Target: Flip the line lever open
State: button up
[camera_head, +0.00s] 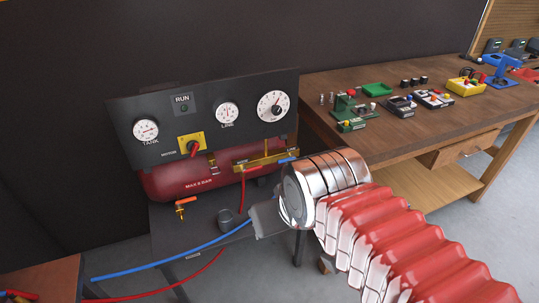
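A red tank (170,182) sits under a dark gauge panel (240,84). A brass fitting (256,163) is at the panel's lower right, with a small blue part (288,160) at its right end that may be the line lever. I cannot tell its setting for sure. An orange-handled valve (186,201) hangs below the tank at the left. My gripper (266,219) is below the brass fitting, apart from the blue part as far as I can see. Its fingers are seen from behind and partly hidden by my wrist, so the opening is unclear.
The panel carries a tank gauge (146,130), a line gauge (228,112), a larger dial (273,105) and a red knob (193,147) on a yellow plate. A blue hose (160,262) and red hose cross the front. A wooden workbench (390,135) with tools stands right.

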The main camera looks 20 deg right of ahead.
aim_at(287, 160)
jog(key=u, duration=0.1)
jog(key=i, duration=0.75)
jog(key=z, duration=0.55)
jog(key=i, duration=0.6)
jog(key=u, duration=0.05)
jog(key=k, duration=1.35)
jog(key=u, duration=0.8)
jog(key=i, duration=0.65)
